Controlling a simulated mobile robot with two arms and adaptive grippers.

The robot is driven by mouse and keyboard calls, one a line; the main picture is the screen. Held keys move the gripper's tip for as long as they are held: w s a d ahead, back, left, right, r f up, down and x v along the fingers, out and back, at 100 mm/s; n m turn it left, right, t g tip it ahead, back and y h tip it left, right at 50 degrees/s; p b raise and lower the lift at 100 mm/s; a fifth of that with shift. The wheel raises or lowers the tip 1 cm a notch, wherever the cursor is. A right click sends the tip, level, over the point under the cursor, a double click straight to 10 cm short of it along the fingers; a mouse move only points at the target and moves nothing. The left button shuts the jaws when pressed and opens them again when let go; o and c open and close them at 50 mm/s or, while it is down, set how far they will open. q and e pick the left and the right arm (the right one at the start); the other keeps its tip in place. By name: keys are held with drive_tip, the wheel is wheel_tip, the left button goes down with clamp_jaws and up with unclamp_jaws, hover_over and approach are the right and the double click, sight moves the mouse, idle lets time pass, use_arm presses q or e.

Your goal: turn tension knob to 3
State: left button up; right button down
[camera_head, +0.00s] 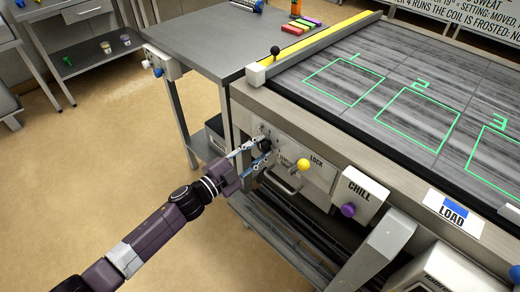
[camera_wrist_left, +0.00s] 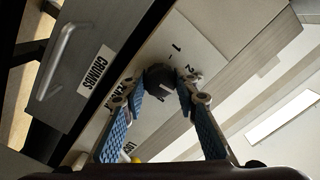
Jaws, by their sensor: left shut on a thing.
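The tension knob (camera_wrist_left: 159,78) is a small dark round knob on a pale front panel (camera_wrist_left: 205,50). The printed digits 1 and 2 show beside it in the left wrist view; a 3 is not visible there, and a pale mark shows on the knob. My left gripper (camera_wrist_left: 158,86) is shut on the knob, with one blue-padded finger on each side. In the head view my left gripper (camera_head: 259,150) reaches the panel from the left, and its fingers partly hide the knob. My right gripper is not in view.
A yellow ball (camera_head: 303,165) by the LOCK label and a purple knob (camera_head: 348,210) by CHILL stand right of the gripper. A drawer marked CRUMBS (camera_wrist_left: 92,75) has a bar handle. The striped top (camera_head: 340,65) lies above. Open floor is at left.

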use_arm(q)
drive_tip(key=shift+m, duration=0.6)
drive_tip(key=o, duration=1.2)
drive_tip(key=shift+c, duration=0.2)
drive_tip(key=v, duration=1.2)
